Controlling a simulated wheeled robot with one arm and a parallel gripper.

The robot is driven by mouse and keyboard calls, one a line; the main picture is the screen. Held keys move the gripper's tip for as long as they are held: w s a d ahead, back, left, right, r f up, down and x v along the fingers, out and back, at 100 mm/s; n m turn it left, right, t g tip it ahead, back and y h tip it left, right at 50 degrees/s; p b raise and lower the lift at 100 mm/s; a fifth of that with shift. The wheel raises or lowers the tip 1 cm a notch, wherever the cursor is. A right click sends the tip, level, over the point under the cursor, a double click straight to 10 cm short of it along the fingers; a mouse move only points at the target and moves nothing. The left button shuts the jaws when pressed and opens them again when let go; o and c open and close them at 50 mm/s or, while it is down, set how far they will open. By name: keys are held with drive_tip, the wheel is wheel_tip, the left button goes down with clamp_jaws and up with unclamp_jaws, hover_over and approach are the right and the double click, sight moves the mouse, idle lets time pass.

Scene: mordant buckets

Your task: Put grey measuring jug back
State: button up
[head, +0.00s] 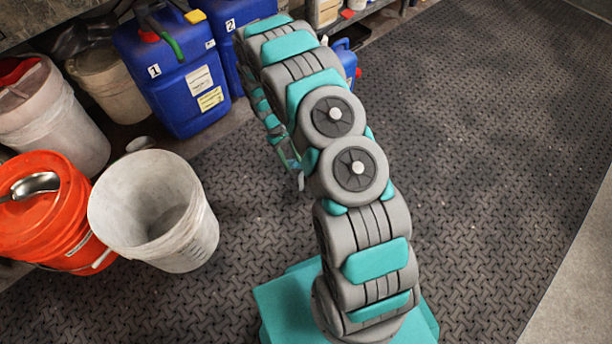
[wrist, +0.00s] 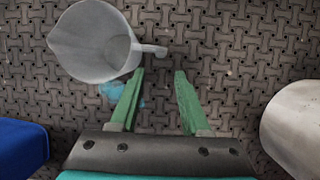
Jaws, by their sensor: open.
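The grey measuring jug (wrist: 92,42) is at the upper left of the wrist view, on the dark textured floor mat. Its handle (wrist: 155,50) points right, just beyond my fingertips. My gripper (wrist: 160,72) is open and empty, with its green fingers apart. The left fingertip is close to the jug's wall, and I cannot tell whether they touch. In the head view my gripper (head: 298,180) is mostly behind my arm, and I cannot make out the jug there.
A white bucket (head: 190,240), also in the wrist view (wrist: 298,130), stands beside an orange bucket (head: 75,215) with a metal scoop (head: 36,184). Blue canisters (head: 180,110) line the back. A light blue patch (wrist: 118,94) shows near the jug. The mat at right (head: 470,180) is clear.

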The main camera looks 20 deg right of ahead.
drive_tip(key=s+r+m+t, duration=0.1)
drive_tip(key=s+r, duration=0.4)
drive_tip(key=r, duration=0.8)
drive_tip(key=s+r+m, duration=0.1)
drive_tip(key=s+r, duration=0.4)
drive_tip(key=r, duration=0.8)
drive_tip(key=s+a+r, duration=0.1)
drive_tip(key=s+r, duration=0.3)
drive_tip(key=s, duration=0.4)
drive_tip(key=s+a+r+m+t+y, duration=0.1)
drive_tip(key=s+r, duration=0.3)
drive_tip(key=s, duration=0.4)
drive_tip(key=s+a+r+y, duration=0.1)
drive_tip(key=s+r, duration=0.3)
drive_tip(key=s, duration=0.4)
drive_tip(key=shift+a+m, duration=0.3)
drive_tip(key=shift+a, duration=0.45)
drive_tip(key=shift+r, duration=0.2)
drive_tip(key=shift+r+p, duration=0.85)
drive_tip(key=shift+p, duration=0.1)
